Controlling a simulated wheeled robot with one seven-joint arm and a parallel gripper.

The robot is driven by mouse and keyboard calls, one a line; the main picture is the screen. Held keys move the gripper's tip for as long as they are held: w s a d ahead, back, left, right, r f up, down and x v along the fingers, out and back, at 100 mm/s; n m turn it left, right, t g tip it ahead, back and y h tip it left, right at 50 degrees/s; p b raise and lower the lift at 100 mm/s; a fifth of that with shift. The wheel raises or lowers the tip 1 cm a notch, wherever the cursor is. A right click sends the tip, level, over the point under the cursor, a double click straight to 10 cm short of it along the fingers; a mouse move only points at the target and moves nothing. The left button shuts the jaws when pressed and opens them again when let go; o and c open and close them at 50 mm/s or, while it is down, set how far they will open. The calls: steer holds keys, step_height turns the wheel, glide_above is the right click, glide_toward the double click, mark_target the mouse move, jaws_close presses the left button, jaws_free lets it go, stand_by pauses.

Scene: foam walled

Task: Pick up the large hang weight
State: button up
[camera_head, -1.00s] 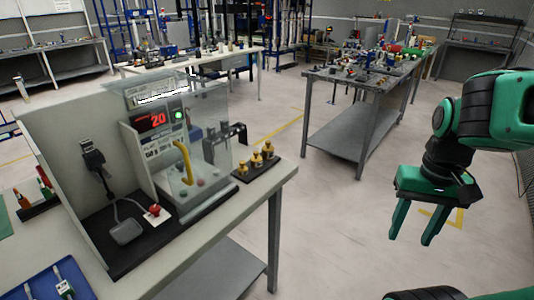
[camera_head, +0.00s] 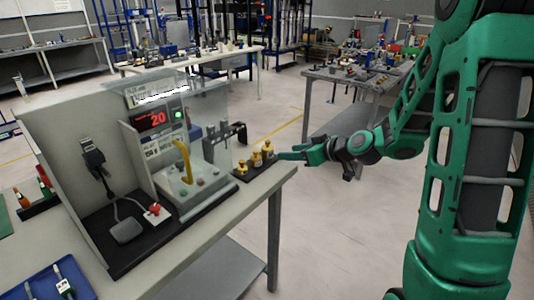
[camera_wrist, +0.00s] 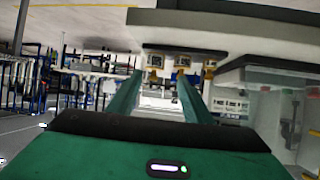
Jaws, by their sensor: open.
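Three brass hang weights stand in a row on a small black stand (camera_head: 250,172) at the bench's right edge: a front one (camera_head: 241,169), a middle one (camera_head: 256,160) and a back one (camera_head: 268,150). I cannot tell surely which is the large one. My gripper (camera_head: 284,155) is level with the row, just right of the back weight, its fingers pointing at it. In the wrist view, which looks upside down, the open fingers (camera_wrist: 158,82) reach toward the row, with one weight (camera_wrist: 155,60) between them and another (camera_wrist: 182,60) near the right finger. Nothing is held.
Another cluttered table (camera_head: 345,78) stands behind my arm. The floor between them is open.

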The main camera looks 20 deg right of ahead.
mark_target(271, 149)
steer(key=shift+w+a+r+t, duration=0.1)
steer(key=shift+w+t, duration=0.15)
steer(key=shift+w, duration=0.35)
steer(key=shift+w+a+r+t, duration=0.1)
steer(key=shift+w+t, duration=0.15)
steer(key=shift+w, duration=0.3)
steer(key=x, duration=0.5)
steer(key=shift+s, duration=0.1)
steer(key=shift+f+x, duration=0.25)
steer(key=shift+x, duration=1.1)
steer(key=shift+f+x, duration=0.25)
steer(key=shift+x, duration=1.1)
steer(key=shift+s+d, duration=0.2)
steer(key=shift+c, duration=0.4)
jaws_close()
steer(key=shift+r, duration=0.1)
